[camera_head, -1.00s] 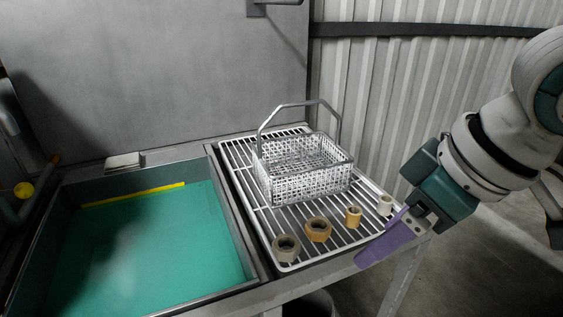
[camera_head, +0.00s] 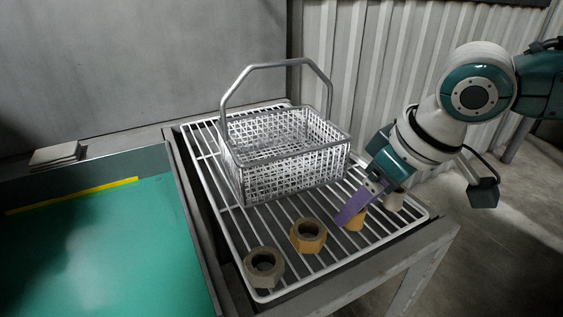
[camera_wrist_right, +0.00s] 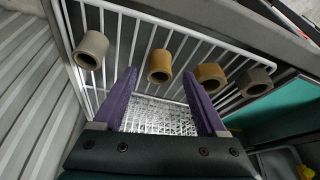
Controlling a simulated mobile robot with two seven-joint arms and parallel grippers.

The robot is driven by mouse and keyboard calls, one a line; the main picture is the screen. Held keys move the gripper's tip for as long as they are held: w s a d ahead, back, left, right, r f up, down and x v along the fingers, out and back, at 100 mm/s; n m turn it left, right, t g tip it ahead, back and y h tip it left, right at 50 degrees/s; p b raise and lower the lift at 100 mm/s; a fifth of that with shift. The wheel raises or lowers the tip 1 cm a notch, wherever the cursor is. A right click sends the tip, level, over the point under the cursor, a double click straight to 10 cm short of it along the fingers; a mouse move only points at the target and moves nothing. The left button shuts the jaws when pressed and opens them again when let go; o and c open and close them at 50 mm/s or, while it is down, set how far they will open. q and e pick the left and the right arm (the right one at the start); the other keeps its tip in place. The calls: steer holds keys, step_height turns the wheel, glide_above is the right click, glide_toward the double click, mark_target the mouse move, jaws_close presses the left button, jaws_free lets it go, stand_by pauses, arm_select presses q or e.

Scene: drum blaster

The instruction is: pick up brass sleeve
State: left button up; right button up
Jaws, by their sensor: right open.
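The brass sleeve (camera_head: 356,221), a short golden cylinder, stands on the wire rack (camera_head: 322,262), partly hidden by a purple finger in the head view. My right gripper (camera_head: 347,220) is open beside or over it, fingers pointing down and left. In the right wrist view the brass sleeve (camera_wrist_right: 160,58) shows between the two purple fingertips (camera_wrist_right: 158,76), with space on both sides. I cannot tell whether the fingers reach down around it. My left gripper is not in view.
A pale sleeve (camera_head: 395,200) stands right of the brass sleeve, close to my right gripper. A brass hex nut (camera_head: 309,246) and a dark nut (camera_head: 262,281) stand to the left. A wire basket (camera_head: 290,176) with a raised handle stands behind. A green-floored basin (camera_head: 105,245) lies left.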

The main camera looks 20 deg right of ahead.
steer(key=shift+x, duration=0.95)
steer(key=shift+c, duration=0.2)
jaws_close()
